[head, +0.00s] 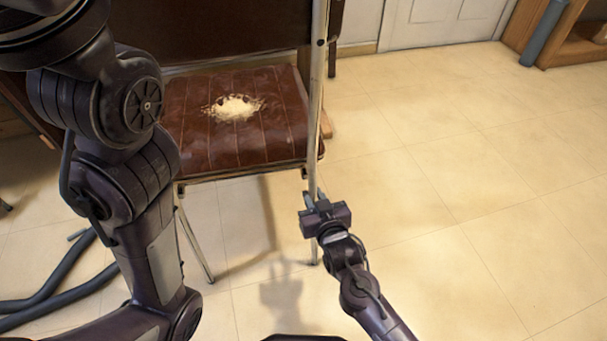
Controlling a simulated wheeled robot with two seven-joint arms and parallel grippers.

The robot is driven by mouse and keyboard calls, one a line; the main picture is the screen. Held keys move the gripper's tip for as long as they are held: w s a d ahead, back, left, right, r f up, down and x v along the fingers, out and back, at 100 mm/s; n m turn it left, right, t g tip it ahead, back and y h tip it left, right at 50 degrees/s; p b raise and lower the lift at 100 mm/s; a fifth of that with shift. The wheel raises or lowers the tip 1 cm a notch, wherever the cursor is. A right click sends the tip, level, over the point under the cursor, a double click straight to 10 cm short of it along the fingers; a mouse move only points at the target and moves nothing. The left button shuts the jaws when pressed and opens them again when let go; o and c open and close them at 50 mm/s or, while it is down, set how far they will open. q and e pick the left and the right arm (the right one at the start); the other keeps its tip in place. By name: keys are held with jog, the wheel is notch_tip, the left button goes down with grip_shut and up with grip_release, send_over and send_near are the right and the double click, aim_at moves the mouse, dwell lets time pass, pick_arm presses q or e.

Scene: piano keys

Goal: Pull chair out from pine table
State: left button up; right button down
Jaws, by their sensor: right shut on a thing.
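The chair (243,140) stands in the upper left middle of the head view. It has a brown padded seat, torn to show pale stuffing, a dark backrest (215,30) and a pale metal frame. My right gripper (312,197) is shut on the chair's near right metal upright (315,130), below seat height. My left arm crosses in front of the chair's left side, and its gripper is out of the picture. Brown wood shows at the left edge behind my left arm; I cannot tell whether it is the pine table.
Dark hoses (45,290) lie on the tiled floor at the lower left. A white door (440,22) is at the back. A wooden unit (577,42) and a grey cylinder (543,33) are at the upper right. The floor (470,190) on the right is clear.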

jog(key=shift+s+d+p, duration=0.6)
jog(key=shift+s+p, duration=0.35)
jog(key=s+p, duration=0.1)
jog(key=s+d+p, duration=0.2)
jog(key=s, duration=0.1)
jog(key=shift+f+p, duration=0.25)
jog(key=shift+p, duration=0.05)
jog(key=c, duration=1.5)
grip_release()
jog(key=o, duration=0.5)
jog(key=shift+r, duration=0.15)
jog(key=shift+w+a, duration=0.1)
